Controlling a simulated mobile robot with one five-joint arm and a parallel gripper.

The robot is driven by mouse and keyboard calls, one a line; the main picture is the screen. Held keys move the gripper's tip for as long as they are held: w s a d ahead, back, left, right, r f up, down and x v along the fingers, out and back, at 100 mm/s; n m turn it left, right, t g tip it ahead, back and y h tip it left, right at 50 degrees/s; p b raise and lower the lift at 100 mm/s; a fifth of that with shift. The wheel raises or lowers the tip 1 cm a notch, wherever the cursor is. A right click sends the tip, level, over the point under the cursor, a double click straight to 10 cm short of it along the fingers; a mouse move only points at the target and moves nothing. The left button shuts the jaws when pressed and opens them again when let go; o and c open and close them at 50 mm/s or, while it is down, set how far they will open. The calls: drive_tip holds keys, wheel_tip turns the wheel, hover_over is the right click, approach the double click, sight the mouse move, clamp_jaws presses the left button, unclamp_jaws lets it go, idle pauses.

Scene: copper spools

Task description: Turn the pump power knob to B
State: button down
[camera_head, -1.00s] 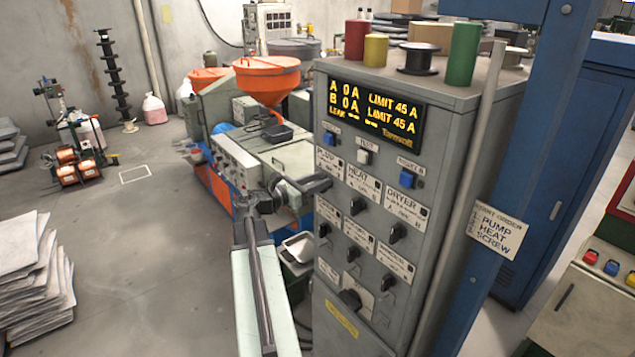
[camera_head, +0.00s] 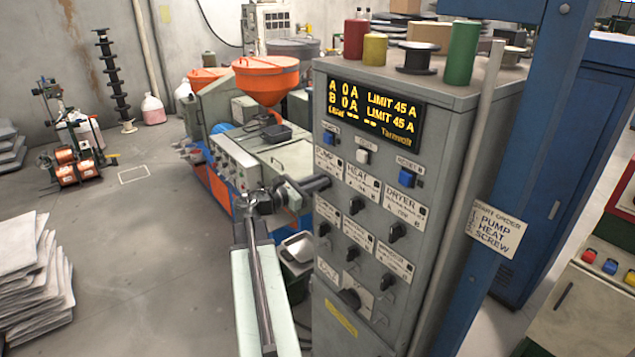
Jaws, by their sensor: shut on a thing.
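The grey control cabinet (camera_head: 440,125) stands right of centre. Its yellow display reads A 0 A and B 0 A, each with LIMIT 45 A. The PUMP label (camera_head: 327,160) is at the left of the top row of knobs. My gripper (camera_head: 326,183) reaches in from the left, just below this label, and is shut on the pump knob. The gripper hides the knob, so its pointer and setting cannot be read. The heat knob (camera_head: 357,206) and dryer knob (camera_head: 397,231) are to the right.
More black knobs sit below, including a larger one (camera_head: 349,299). Blue and white buttons are above the labels. A blue post (camera_head: 505,130) with a start-order sign (camera_head: 497,228) stands right. A machine with an orange hopper (camera_head: 266,80) is behind my arm.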

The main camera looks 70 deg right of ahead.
drive_tip(key=shift+s+a+f+m+b, duration=0.1)
drive_tip(key=shift+m, duration=1.05)
drive_tip(key=shift+s+a+f+m+b, duration=0.1)
drive_tip(key=shift+s+m, duration=0.05)
drive_tip(key=shift+m, duration=1.05)
drive_tip(key=shift+s+a+m+b, duration=0.1)
drive_tip(key=shift+m, duration=1.05)
drive_tip(key=c, duration=1.4)
unclamp_jaws()
drive_tip(key=shift+d+f, duration=0.1)
drive_tip(key=shift+c, duration=0.2)
drive_tip(key=v, duration=0.8)
